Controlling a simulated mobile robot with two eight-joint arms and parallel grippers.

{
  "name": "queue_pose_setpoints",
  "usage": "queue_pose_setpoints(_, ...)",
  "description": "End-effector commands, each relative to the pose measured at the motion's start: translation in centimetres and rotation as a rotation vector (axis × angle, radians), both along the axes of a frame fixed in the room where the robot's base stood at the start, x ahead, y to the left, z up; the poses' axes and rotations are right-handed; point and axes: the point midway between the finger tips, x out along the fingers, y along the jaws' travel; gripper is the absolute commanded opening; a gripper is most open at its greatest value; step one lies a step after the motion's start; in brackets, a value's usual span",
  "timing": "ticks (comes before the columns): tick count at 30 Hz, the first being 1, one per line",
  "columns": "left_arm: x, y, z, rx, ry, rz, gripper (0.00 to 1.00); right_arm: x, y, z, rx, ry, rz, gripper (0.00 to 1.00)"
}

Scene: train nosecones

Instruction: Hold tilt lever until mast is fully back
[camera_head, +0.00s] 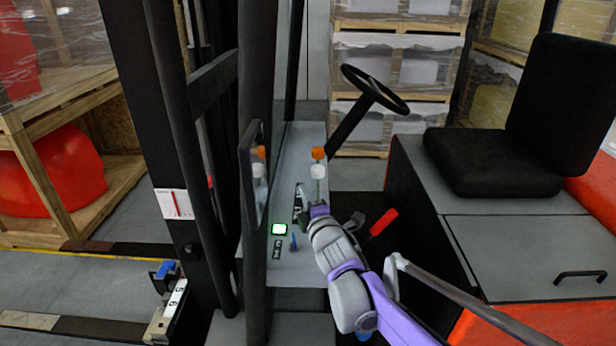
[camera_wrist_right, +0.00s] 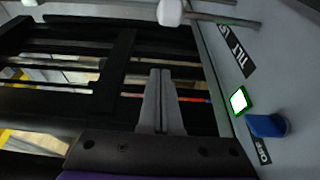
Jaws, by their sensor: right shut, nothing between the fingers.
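A lever with a white knob (camera_head: 318,171) stands on the grey console (camera_head: 312,140), with an orange knob (camera_head: 318,152) just behind it. In the right wrist view the white knob (camera_wrist_right: 172,11) is at the top, its shaft running right towards a black label (camera_wrist_right: 238,52) that seems to read TILT. My right gripper (camera_head: 303,193) is shut and empty, low over the console in front of the white-knobbed lever; its closed fingers also show in the wrist view (camera_wrist_right: 160,75), apart from the knob. The black mast (camera_head: 175,120) stands at left; its exact tilt is hard to judge. My left gripper is out of view.
A lit green-edged indicator (camera_head: 279,229) and a blue knob (camera_head: 294,243) are near my right gripper. A black-framed mirror (camera_head: 252,175) is left of the console. The steering wheel (camera_head: 375,90), seat (camera_head: 495,160) and a red handle (camera_head: 384,222) are to the right.

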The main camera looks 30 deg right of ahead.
Motion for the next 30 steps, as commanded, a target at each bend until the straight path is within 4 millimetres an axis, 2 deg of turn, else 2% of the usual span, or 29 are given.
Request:
queue_pose_setpoints(11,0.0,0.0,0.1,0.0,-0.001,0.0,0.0,0.4,-0.1,0.1,0.002,0.0,0.0,0.0)
queue_pose_setpoints(17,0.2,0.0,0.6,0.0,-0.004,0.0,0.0,2.9,-0.6,0.2,0.003,-0.001,0.001,0.0)
queue_pose_setpoints(27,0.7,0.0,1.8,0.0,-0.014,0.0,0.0,9.9,-2.1,0.2,0.004,-0.002,0.001,0.0)
queue_pose_setpoints(30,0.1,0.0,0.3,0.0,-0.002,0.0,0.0,9.1,-3.2,-0.4,0.0,0.003,-0.004,0.0)
